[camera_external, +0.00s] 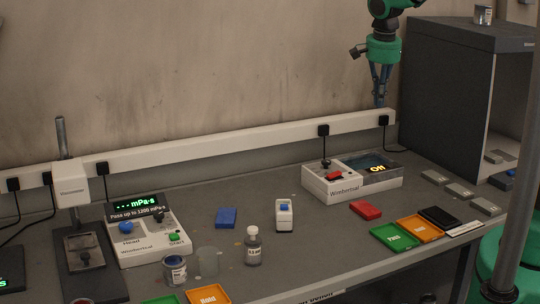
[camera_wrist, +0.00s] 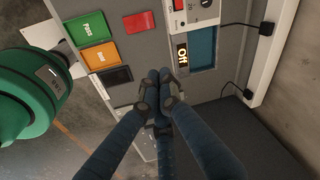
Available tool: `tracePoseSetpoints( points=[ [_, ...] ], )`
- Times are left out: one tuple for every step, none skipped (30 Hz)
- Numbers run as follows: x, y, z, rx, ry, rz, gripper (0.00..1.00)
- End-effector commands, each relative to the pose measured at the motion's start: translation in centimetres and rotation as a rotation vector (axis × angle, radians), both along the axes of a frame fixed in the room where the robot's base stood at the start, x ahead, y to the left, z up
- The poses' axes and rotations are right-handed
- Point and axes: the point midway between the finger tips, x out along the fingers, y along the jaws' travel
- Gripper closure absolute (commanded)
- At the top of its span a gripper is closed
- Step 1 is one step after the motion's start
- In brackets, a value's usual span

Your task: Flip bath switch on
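The bath (camera_external: 318,186) is a white unit with a red switch (camera_external: 334,176), a black knob (camera_external: 326,164) and a dark blue basin (camera_external: 376,166) whose lettering reads "Off". It stands at the back right of the bench. In the wrist view the basin (camera_wrist: 203,48) and part of the red switch (camera_wrist: 179,5) show at the top edge. My gripper (camera_external: 379,99) hangs fingers down above and behind the basin, apart from the bath. In the wrist view my gripper (camera_wrist: 159,76) has its fingertips together with nothing visible between them.
A red tray (camera_external: 366,209), a green tray (camera_external: 395,237), an orange tray (camera_external: 420,228) and a dark flat item (camera_external: 439,216) lie in front of the bath. A dark cabinet (camera_external: 449,95) stands to the right. A white power rail (camera_external: 225,144) with plugs runs along the wall.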

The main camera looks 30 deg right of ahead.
Motion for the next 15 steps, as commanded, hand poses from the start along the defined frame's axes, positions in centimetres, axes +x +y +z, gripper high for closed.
tracePoseSetpoints(
  points=[
    [0.9,0.6,-0.2,-0.002,0.009,-0.028,1.0],
    [1.3,0.9,-0.5,-0.003,0.015,-0.049,1.0],
    [1.9,1.4,-0.8,-0.004,0.02,-0.076,1.0],
    [2.3,1.7,-1.1,-0.006,0.023,-0.096,1.0],
    [2.8,2.0,-1.4,-0.007,0.028,-0.116,1.0],
    [3.4,2.5,-1.8,-0.009,0.032,-0.144,1.0],
    [3.8,2.8,-2.1,-0.011,0.036,-0.164,1.0],
    [4.2,3.2,-2.4,-0.013,0.039,-0.184,1.0],
    [4.7,3.6,-2.9,-0.016,0.045,-0.212,1.0],
    [5.1,4.0,-3.2,-0.017,0.046,-0.232,1.0],
    [5.5,4.3,-3.6,-0.02,0.05,-0.252,1.0],
    [6.0,4.8,-4.1,-0.023,0.053,-0.278,1.0],
    [6.3,5.1,-4.5,-0.026,0.056,-0.299,1.0],
    [6.7,5.5,-4.9,-0.029,0.059,-0.319,1.0],
    [7.1,5.9,-5.4,-0.033,0.06,-0.345,1.0]
  ],
)
